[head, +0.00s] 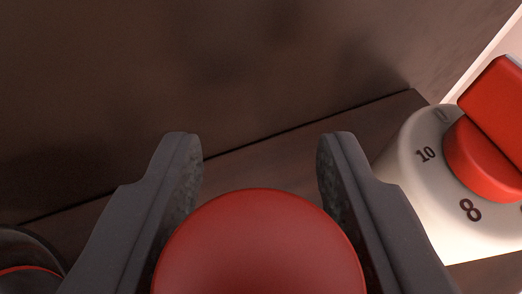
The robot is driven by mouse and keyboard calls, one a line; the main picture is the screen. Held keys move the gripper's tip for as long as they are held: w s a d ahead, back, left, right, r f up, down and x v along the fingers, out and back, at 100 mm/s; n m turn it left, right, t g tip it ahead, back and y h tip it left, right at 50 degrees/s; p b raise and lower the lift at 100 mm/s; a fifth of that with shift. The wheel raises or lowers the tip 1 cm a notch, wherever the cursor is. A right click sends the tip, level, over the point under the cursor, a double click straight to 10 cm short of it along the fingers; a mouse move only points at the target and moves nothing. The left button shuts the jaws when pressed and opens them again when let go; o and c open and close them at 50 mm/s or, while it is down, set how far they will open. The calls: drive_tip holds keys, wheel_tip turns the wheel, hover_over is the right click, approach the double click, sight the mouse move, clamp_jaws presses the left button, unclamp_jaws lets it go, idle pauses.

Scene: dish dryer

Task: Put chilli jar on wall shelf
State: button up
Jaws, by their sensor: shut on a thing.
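A smooth red rounded top (262,245), which looks like the lid of the chilli jar, fills the bottom middle of the head view between the two dark grey fingers. My gripper (261,150) is shut on it, with the fingertips reaching past it. The body of the jar is hidden below the top and the picture edge. A narrow brown ledge (262,163), which may be the wall shelf, runs behind the fingertips against a dark brown wall. I cannot tell whether the jar touches the ledge.
A white timer-like dial (408,156) with black numbers and a red knob (484,160) stands close to the right finger. A dark round thing with a red line (22,258) is at the lower left. The dark wall (200,70) closes off the back.

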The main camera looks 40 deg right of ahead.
drive_tip(key=shift+w+d, duration=0.1)
drive_tip(key=shift+w+d, duration=0.15)
drive_tip(key=shift+w, duration=0.05)
drive_tip(key=shift+f+p, duration=0.65)
drive_tip(key=shift+f, duration=1.2)
drive_tip(key=o, duration=1)
drive_tip(key=shift+s+r, duration=0.1)
drive_tip(key=b+v, duration=0.2)
drive_tip(key=v, duration=1)
